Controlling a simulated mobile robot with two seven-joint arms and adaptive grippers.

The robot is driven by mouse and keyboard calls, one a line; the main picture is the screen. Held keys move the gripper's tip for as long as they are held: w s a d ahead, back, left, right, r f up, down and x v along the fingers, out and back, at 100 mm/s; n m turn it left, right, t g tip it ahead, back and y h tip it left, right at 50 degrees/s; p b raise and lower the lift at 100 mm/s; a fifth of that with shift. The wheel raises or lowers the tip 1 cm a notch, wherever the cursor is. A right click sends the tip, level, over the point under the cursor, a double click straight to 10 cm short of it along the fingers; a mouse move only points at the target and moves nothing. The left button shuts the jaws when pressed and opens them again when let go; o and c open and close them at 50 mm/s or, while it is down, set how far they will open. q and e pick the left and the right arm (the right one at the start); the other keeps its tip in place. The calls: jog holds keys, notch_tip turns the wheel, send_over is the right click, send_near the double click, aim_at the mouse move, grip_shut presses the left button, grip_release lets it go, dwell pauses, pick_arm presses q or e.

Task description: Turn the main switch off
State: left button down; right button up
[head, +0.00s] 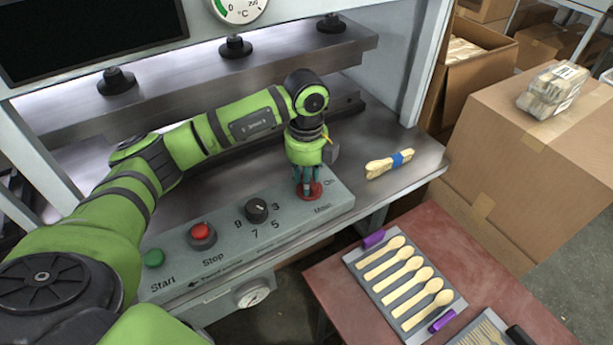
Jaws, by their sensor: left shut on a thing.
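The main switch (316,192) is a red rotary knob on a round base at the right end of the grey control panel (285,236). The labels "On" and "Main" are printed beside it. My left gripper (308,188) points down over the switch with its fingers shut on it. The fingers hide most of the knob, so its exact angle cannot be told. My right gripper is not in view.
Along the panel sit a black dial (256,210), a red stop button (201,232) and a green start button (154,259). A bundle of wooden spoons (390,164) lies on the press bed. A tray of spoons (454,301) and cardboard boxes (535,150) are right.

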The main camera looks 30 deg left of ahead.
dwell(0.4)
pick_arm(q)
jog(key=c, duration=0.9)
grip_release()
jog(key=shift+c, duration=0.2)
jog(key=shift+r, duration=0.15)
notch_tip(320, 180, up, 12)
